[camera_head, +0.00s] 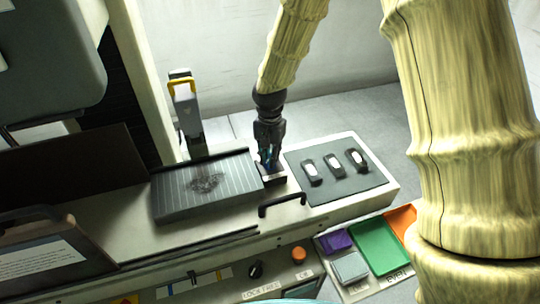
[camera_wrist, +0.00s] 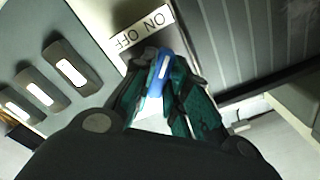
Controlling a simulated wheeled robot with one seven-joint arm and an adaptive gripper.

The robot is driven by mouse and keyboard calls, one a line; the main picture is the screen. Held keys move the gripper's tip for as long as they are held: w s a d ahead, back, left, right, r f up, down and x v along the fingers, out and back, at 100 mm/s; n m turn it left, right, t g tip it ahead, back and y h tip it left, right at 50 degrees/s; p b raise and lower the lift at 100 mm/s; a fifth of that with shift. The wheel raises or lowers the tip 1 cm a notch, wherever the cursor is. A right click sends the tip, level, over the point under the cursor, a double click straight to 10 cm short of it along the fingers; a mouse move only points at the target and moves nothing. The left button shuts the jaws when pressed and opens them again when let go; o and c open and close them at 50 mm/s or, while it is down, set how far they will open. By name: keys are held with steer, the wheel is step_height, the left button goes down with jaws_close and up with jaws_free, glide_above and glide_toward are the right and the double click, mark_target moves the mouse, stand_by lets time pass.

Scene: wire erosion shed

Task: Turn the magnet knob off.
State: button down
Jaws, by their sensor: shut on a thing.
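The magnet knob (camera_wrist: 160,72) is a blue handle with a pale line along it, in the middle of the wrist view. It sits below a white label (camera_wrist: 146,28) reading ON and OFF, which appears tilted in that view. My gripper (camera_head: 268,165) points down at the small block beside the dark ribbed magnet plate (camera_head: 170,200). In the wrist view its green-padded fingers (camera_wrist: 158,85) are shut on the knob, one on each side. In the head view the fingers mostly hide the knob. Which mark the pale line points to I cannot tell for sure.
A dark mat with several black pieces with white tops (camera_head: 334,164) lies right of my gripper. A black bar handle (camera_head: 282,203) stands just in front. A yellow-topped grey post (camera_head: 186,110) rises behind the plate. Coloured trays (camera_head: 378,246) are at the front right.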

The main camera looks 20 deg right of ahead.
steer(key=n+p, duration=0.1)
steer(key=n, duration=0.3)
steer(key=shift+r, duration=0.1)
steer(key=n+p, duration=0.1)
steer(key=n, duration=0.4)
steer(key=shift+p, duration=0.3)
steer(key=n+p, duration=0.1)
steer(key=n, duration=0.3)
steer(key=shift+n, duration=0.3)
steer(key=shift+n+p, duration=0.5)
steer(key=shift+n, duration=1.7)
steer(key=c, duration=1.4)
jaws_free()
